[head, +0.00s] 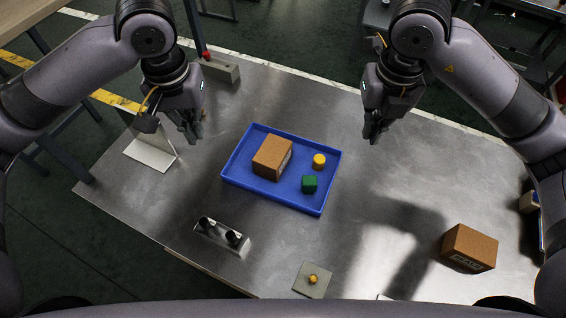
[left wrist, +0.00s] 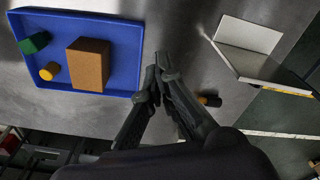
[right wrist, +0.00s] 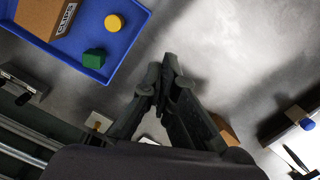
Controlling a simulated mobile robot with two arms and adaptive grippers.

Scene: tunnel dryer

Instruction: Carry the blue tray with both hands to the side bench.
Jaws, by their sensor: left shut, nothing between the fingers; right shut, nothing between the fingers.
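The blue tray (head: 240,178) lies flat on the metal table in the middle of the head view. It holds a brown box (head: 271,157), a yellow cylinder (head: 319,160) and a green cube (head: 309,184). My left gripper (head: 194,138) is shut and empty, above the table to the left of the tray. In the left wrist view the tray (left wrist: 125,38) lies beside its fingers, apart from them. My right gripper (head: 372,138) is shut and empty, to the right of the tray. In the right wrist view the tray (right wrist: 124,50) lies left of its fingers.
The metal table (head: 160,215) has a bracket (head: 150,152) at left, a block with a red knob (head: 218,68) behind, and a holder with black cylinders (head: 221,238) in front. A plate with a yellow knob (head: 311,279) and another brown box (head: 467,249) are nearer me.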

